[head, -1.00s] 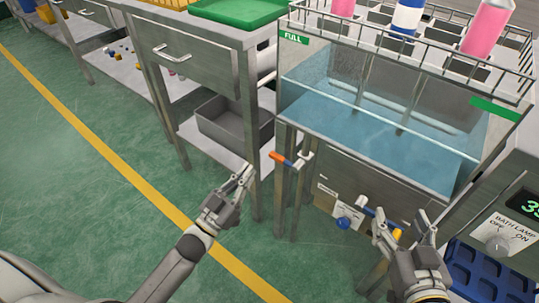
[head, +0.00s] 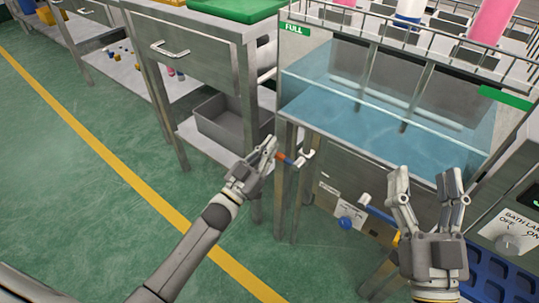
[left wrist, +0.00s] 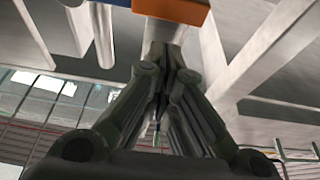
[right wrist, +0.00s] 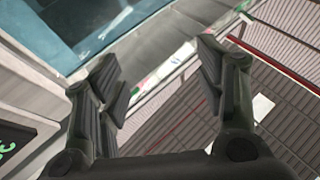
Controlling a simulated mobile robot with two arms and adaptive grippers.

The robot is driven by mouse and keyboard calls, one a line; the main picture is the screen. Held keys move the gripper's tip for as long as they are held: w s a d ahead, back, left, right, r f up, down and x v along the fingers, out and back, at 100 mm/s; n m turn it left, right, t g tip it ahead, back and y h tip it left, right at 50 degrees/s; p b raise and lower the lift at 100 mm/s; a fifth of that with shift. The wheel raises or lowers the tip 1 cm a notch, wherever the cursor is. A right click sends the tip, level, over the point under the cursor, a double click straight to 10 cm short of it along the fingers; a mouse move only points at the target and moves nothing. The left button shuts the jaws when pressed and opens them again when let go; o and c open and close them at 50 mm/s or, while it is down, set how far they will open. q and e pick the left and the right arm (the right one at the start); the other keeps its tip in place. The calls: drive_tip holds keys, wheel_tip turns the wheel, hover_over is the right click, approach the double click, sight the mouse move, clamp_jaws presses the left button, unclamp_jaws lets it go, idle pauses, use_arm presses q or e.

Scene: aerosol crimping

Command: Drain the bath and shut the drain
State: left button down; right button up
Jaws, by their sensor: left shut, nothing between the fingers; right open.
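The glass-fronted bath (head: 400,135) holds blue water, its surface below the green FULL label (head: 294,29). Below its left corner is an orange and blue handle (head: 284,158) on a pale pipe (head: 307,156); it also shows at the top of the left wrist view (left wrist: 180,9). A second, blue handle (head: 380,212) is further right. My left gripper (head: 268,147) is shut and empty at the orange end, partly covering it; I cannot tell if it touches. My right gripper (head: 428,185) is open and empty in front of the bath's lower right. Whether the drain is open is unclear.
Pink and blue-white cans (head: 408,14) stand in the rack above the bath. A blue knob (head: 345,222) sits below it. A steel bench with a grey bin (head: 225,125) is left. A BATH LAMP switch (head: 508,243) and blue tray (head: 488,285) are right. The floor at left is clear.

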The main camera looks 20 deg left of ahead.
use_arm(q)
drive_tip(key=shift+f+b, duration=0.35)
drive_tip(key=shift+f, duration=0.65)
use_arm(e)
drive_tip(key=shift+s+r+t+y, duration=0.15)
drive_tip(key=shift+s+r+t, duration=0.5)
drive_tip(key=shift+r, duration=0.25)
drive_tip(key=shift+s+r+t+y, duration=0.15)
drive_tip(key=shift+s+r+t, duration=0.45)
drive_tip(key=shift+r, duration=0.3)
drive_tip(key=shift+w, duration=0.15)
